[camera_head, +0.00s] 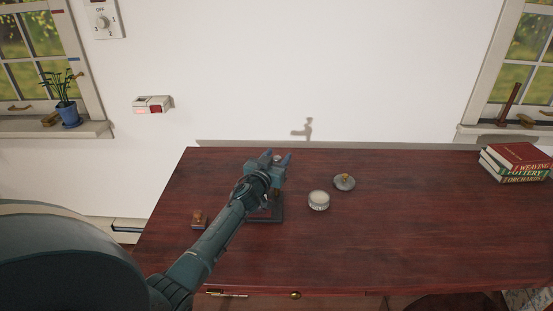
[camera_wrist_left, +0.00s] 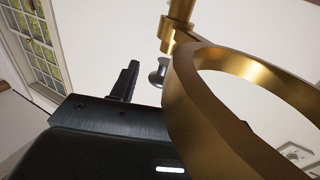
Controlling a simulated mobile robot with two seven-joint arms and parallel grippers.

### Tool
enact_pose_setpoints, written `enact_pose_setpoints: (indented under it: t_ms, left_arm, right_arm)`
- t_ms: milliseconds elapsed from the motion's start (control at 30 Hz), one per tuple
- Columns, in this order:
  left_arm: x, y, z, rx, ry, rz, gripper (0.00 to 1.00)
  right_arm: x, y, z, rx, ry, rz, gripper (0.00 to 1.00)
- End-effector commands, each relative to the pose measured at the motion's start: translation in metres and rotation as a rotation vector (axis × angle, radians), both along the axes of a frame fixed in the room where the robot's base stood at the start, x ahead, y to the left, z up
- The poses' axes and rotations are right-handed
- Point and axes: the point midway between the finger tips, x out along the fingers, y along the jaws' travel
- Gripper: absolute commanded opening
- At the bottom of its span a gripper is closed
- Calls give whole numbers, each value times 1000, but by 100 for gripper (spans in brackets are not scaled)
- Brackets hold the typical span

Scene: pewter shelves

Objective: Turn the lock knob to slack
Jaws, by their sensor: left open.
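My left gripper (camera_head: 276,158) is over the desk, jaws open, beside or over a device on a dark square base (camera_head: 270,215); my arm hides most of the device in the head view. In the left wrist view a large brass ring (camera_wrist_left: 190,95) is close to the camera, with a brass post (camera_wrist_left: 178,22) above it. A small grey knob (camera_wrist_left: 158,72) shows beside the ring, near one dark finger (camera_wrist_left: 124,82). The other finger is hidden behind the ring. I cannot tell whether this knob is the lock knob or whether a finger touches it. My right gripper is not in view.
On the dark red desk (camera_head: 420,230) are a white round pot (camera_head: 319,201) and a grey lid with a brass knob (camera_head: 344,182), right of the gripper. A small wooden stamp-like block (camera_head: 199,219) is left of my arm. Books (camera_head: 516,163) are stacked at the right. The desk's right middle is clear.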

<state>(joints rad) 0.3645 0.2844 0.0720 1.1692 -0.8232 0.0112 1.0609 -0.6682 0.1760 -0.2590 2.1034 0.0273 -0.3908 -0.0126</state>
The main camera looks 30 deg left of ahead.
Motion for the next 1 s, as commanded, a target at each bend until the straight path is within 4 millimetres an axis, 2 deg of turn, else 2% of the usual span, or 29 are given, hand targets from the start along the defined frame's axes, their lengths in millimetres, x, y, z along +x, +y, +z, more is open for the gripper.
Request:
enact_pose_setpoints:
  t_ms: [167, 700, 1000]
  left_arm:
    - [0, 0, 0, 0, 0, 0, 46]
    - [0, 0, 0, 0, 0, 0, 2]
    - [0, -1, -2, -3, -1, 36, 2]
  right_arm:
    - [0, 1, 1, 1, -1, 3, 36]
    - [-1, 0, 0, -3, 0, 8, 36]
    - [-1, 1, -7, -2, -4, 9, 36]
